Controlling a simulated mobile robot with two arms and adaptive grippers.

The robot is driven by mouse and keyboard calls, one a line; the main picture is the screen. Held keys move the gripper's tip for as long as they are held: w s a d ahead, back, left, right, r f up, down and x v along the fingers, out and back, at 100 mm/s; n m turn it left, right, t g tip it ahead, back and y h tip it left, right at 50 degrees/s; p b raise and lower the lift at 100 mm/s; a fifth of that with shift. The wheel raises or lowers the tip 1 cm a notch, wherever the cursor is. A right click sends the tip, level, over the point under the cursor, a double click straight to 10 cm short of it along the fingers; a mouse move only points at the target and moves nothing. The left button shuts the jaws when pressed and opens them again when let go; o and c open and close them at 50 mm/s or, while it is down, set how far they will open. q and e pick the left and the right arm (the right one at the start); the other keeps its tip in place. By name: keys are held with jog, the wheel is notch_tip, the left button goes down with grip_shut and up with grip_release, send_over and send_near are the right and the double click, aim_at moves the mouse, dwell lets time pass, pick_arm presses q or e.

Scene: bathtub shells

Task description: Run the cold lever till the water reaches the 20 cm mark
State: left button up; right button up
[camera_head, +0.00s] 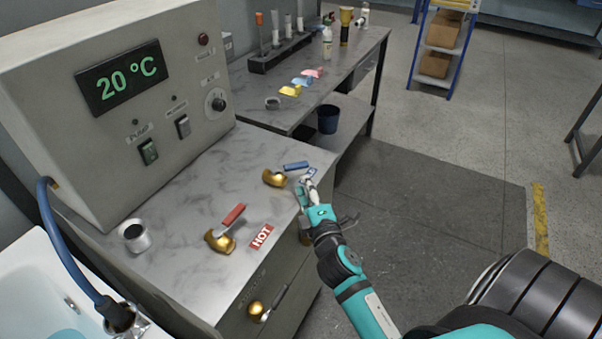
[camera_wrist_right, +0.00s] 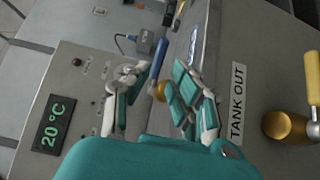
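The cold lever, a gold base (camera_head: 274,178) with a blue handle (camera_head: 296,165), stands on the grey marbled counter. My right gripper (camera_head: 305,187) is just right of it, over the counter's edge, partly covering a blue label. In the right wrist view, my right gripper (camera_wrist_right: 155,105) has its fingers spread, and the blue handle (camera_wrist_right: 158,60) shows between them with no clear contact. The tub (camera_head: 22,272) is at the lower left, with a little blue water (camera_head: 66,335) showing. I cannot see a 20 cm mark. My left gripper is out of view.
The hot lever (camera_head: 220,241) with a red handle stands nearer, beside a HOT label (camera_head: 262,236). A tank-out valve (camera_head: 257,308) is on the counter's front. A control box (camera_head: 120,100) reads 20 °C. A metal cup (camera_head: 135,236) stands on the counter.

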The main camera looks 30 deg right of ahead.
jog(key=v, duration=0.3)
jog(key=shift+s+a, duration=0.1)
jog(key=shift+s, duration=0.25)
